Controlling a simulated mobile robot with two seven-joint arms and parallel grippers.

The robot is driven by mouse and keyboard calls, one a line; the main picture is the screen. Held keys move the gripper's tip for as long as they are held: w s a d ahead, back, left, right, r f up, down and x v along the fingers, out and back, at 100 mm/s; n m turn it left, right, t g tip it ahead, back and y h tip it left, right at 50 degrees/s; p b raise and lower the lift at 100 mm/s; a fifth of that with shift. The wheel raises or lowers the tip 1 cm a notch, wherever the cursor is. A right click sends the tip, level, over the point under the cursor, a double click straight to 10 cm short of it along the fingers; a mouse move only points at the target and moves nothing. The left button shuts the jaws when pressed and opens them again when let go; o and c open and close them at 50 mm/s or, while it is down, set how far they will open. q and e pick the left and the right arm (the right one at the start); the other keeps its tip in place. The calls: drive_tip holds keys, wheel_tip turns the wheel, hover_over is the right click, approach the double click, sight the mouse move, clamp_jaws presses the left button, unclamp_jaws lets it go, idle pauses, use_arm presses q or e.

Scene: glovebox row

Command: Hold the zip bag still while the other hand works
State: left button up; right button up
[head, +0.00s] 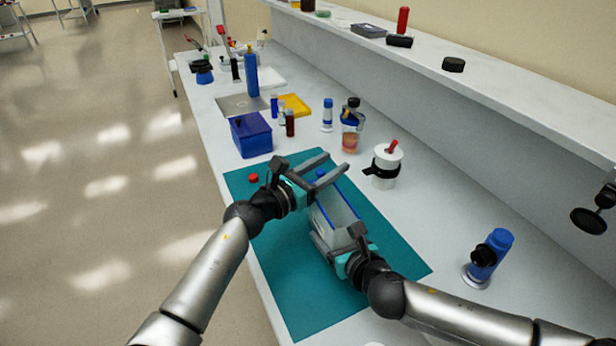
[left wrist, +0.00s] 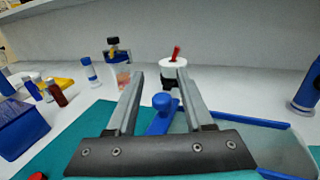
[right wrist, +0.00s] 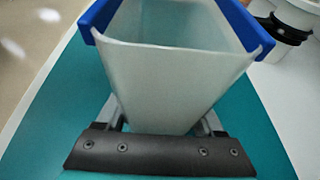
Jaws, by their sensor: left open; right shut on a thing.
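The zip bag (head: 336,208) stands open over the teal mat, a pale translucent pouch with blue strips along its top edges. My right gripper (head: 335,238) is shut on its near lower end; in the right wrist view the bag (right wrist: 172,85) rises between the fingers (right wrist: 165,120). My left gripper (head: 328,166) is open at the bag's far end. In the left wrist view a blue knobbed piece (left wrist: 162,108) shows between the open fingers (left wrist: 160,78), apart from both. The bag (left wrist: 250,135) lies to its right there. Its bottom is partly hidden by my right gripper.
The teal mat (head: 290,290) lies under both grippers, with a red cap (head: 253,178) on it. A blue box (head: 251,135), a jar with pink contents (head: 350,140) and a white pot (head: 384,165) stand beyond. A blue bottle (head: 488,255) is at right. The mat's front is clear.

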use_arm(q)
drive_tip(key=v, duration=1.1)
drive_tip(key=shift+s+a, duration=0.2)
use_arm(e)
drive_tip(key=shift+s+f, duration=0.15)
drive_tip(key=shift+f, duration=0.1)
drive_tip(key=shift+d, duration=0.1)
drive_tip(key=o, duration=1.4)
drive_tip(key=shift+r, duration=0.1)
drive_tip(key=shift+c, duration=0.2)
drive_tip(key=shift+r, duration=0.15)
